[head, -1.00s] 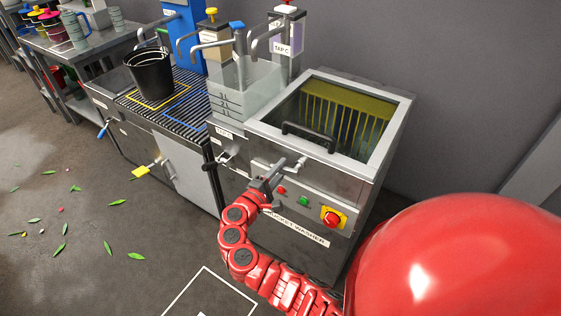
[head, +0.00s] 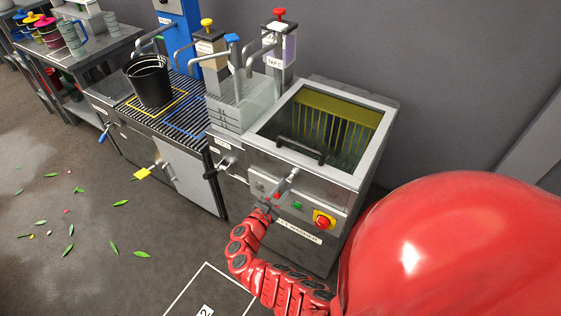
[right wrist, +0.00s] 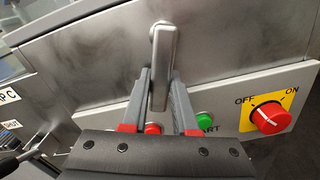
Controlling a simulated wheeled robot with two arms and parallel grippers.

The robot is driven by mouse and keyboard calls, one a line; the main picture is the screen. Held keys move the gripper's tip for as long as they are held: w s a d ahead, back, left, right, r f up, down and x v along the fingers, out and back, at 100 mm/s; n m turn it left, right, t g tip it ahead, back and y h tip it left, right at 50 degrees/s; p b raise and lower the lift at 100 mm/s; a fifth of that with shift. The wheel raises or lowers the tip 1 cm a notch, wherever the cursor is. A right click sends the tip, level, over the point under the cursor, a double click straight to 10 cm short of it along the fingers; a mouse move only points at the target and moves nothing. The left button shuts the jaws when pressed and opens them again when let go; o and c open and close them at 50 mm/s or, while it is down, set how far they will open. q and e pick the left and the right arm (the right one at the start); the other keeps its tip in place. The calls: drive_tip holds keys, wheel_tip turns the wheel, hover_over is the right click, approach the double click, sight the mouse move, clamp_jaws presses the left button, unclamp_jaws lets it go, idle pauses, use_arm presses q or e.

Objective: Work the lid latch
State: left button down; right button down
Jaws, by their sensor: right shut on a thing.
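The lid latch (right wrist: 162,60) is a silver lever on the front of the bucket washer. In the right wrist view it hangs down from its pivot; it also shows in the head view (head: 288,180). My right gripper (right wrist: 160,98) is shut on the lever, one finger on each side. In the head view the right gripper (head: 272,203) is at the washer's front panel. The lid (head: 325,137), a clear pane in a grey frame with a black handle (head: 301,150), lies shut on top. My left gripper is not in view.
A red start-stop area lies close below the latch: a red button (right wrist: 152,128), a green button (right wrist: 205,119) and a red rotary switch (right wrist: 268,116). A black bucket (head: 149,82) stands on the grate at left. Leaves lie on the floor.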

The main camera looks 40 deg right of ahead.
drive_tip(key=shift+s+d+n+p, duration=0.1)
drive_tip(key=shift+s+n+p, duration=0.35)
drive_tip(key=shift+n+p, duration=0.5)
drive_tip(key=shift+s+d+f+n+p, duration=0.1)
drive_tip(key=shift+s+f+n+p, duration=0.1)
drive_tip(key=shift+n, duration=0.4)
drive_tip(key=shift+s+d+f+n+p, duration=0.1)
drive_tip(key=shift+s+n+p, duration=0.05)
drive_tip(key=shift+n, duration=0.4)
drive_tip(key=c, duration=0.7)
unclamp_jaws()
drive_tip(key=shift+r, duration=0.1)
drive_tip(key=shift+a, duration=0.1)
